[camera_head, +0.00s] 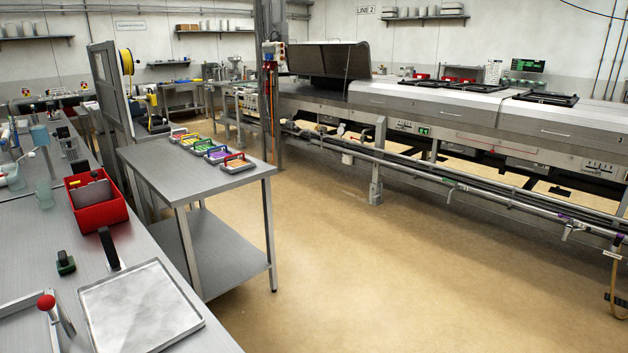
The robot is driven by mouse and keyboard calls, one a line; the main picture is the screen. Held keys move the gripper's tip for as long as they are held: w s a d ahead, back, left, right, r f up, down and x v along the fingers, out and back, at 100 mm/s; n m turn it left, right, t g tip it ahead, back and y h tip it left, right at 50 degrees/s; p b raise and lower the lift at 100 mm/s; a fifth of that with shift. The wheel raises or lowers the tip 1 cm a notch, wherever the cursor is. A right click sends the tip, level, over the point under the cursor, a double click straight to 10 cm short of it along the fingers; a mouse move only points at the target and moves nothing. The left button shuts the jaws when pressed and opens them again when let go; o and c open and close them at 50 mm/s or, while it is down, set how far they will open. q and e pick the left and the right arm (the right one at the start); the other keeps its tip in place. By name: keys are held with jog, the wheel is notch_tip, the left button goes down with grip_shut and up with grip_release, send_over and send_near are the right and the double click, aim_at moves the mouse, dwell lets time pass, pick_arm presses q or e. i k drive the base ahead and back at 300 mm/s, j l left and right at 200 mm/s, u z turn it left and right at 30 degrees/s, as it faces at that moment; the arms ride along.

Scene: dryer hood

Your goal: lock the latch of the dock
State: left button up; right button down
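A lever with a red ball knob (46,302) stands on a metal frame at the lower left of the near bench. It may belong to the dock and its latch, but I cannot tell; the frame is cut off by the picture edge. The lever stands up at a tilt. A flat square metal tray (140,318) with a black upright handle (108,248) lies beside it on the right. Neither of my grippers shows in the head view.
A steel bench (30,240) runs along the left, with a red bin (96,198). A steel table (190,170) bears several coloured trays. A long dryer line (480,115) with a raised dark hood (320,60) stands behind. The tan floor (390,260) between is clear.

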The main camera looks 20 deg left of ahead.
aim_at(48, 304)
jog(key=i+u, duration=0.2)
jog(key=u, duration=0.25)
jog(key=i+l+u, duration=0.1)
jog(key=u, duration=0.3)
jog(key=i+l+u, duration=0.2)
jog(key=u, duration=0.25)
jog(key=i+l+u, duration=0.2)
jog(key=u, duration=0.25)
jog(key=i+l+u, duration=0.1)
jog(key=l+u, duration=0.15)
jog(key=u, duration=0.2)
